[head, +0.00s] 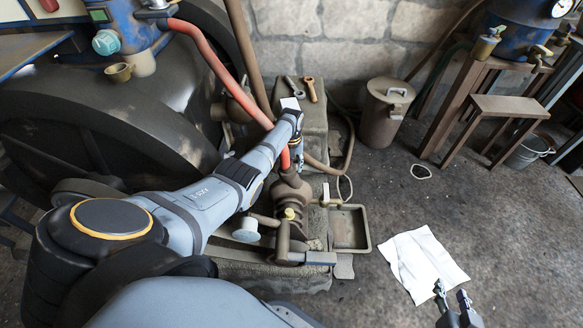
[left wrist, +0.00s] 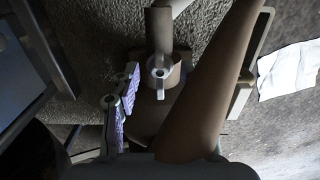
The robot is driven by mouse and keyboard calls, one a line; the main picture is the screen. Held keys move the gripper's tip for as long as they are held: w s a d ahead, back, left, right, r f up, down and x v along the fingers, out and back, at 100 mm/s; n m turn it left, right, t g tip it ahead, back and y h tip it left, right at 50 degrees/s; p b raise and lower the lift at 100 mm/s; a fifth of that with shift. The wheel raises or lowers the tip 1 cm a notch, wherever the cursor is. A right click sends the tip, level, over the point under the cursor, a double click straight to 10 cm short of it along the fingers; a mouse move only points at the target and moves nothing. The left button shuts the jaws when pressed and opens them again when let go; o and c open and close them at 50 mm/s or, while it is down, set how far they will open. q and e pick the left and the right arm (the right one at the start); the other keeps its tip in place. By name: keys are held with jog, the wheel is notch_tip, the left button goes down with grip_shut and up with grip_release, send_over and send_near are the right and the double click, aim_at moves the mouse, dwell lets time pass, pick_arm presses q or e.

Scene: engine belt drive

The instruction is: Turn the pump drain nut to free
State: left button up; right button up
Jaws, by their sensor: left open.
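The pump (head: 290,200) stands on a stone block in the middle of the head view. In the left wrist view a small grey winged fitting (left wrist: 160,73), which looks like the drain nut, sits at the end of a brown pipe. My left gripper (left wrist: 120,93) is open, its purple-padded fingers left of the fitting and apart from it. In the head view my left gripper (head: 297,155) is small and partly hidden by its arm above the pump. My right gripper (head: 452,294) is open and empty at the lower right, over the floor.
A metal tray (head: 367,235) lies right of the pump, with a white sheet (head: 428,255) on the floor beyond. A red hose (head: 215,62) runs down to the pump. A thick brown pipe (left wrist: 215,90) crosses the left wrist view. A lidded can (head: 384,115) stands behind.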

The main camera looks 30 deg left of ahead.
pick_arm(q)
jog(key=shift+f, duration=0.15)
grip_shut()
pick_arm(e)
jog(key=shift+w+r+t, duration=0.5)
jog(key=shift+w+r, duration=0.1)
jog(key=shift+r, duration=0.25)
